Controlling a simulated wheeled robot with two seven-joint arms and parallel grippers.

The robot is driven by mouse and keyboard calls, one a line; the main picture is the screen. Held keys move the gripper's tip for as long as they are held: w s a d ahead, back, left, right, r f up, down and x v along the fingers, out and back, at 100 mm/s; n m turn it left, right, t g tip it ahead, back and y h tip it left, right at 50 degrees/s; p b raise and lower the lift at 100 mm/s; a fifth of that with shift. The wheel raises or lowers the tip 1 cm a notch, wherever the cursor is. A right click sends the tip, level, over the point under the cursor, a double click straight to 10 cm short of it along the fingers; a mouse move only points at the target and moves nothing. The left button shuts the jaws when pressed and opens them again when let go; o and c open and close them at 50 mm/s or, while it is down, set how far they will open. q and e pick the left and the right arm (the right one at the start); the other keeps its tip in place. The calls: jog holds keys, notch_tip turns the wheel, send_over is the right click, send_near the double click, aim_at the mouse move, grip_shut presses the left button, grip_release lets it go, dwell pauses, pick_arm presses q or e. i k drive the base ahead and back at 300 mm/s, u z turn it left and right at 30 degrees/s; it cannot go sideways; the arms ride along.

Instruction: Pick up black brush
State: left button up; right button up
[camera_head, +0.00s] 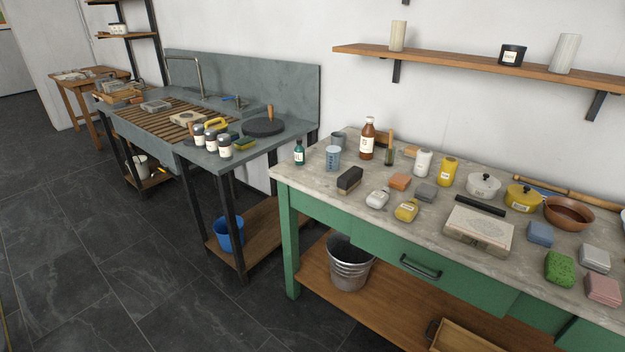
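A dark block-shaped brush (349,180) with a brownish face lies on the grey top of the green table (318,192), near its front left edge. It looks like the black brush, but its bristles are too small to make out. A small white bottle (377,198) lies to its right and a blue-grey cup (333,158) stands behind it. Neither of my grippers is in view.
A grey sink bench (262,148) with several jars stands left of the table. A metal bucket (349,264) stands on the table's lower shelf. A wooden wall shelf (450,62) hangs above. The dark tiled floor (110,260) in front is clear.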

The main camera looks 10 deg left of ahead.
aim_at(350, 178)
jog(key=z, duration=2.3)
jog(key=i, duration=1.45)
jog(key=u, duration=3.65)
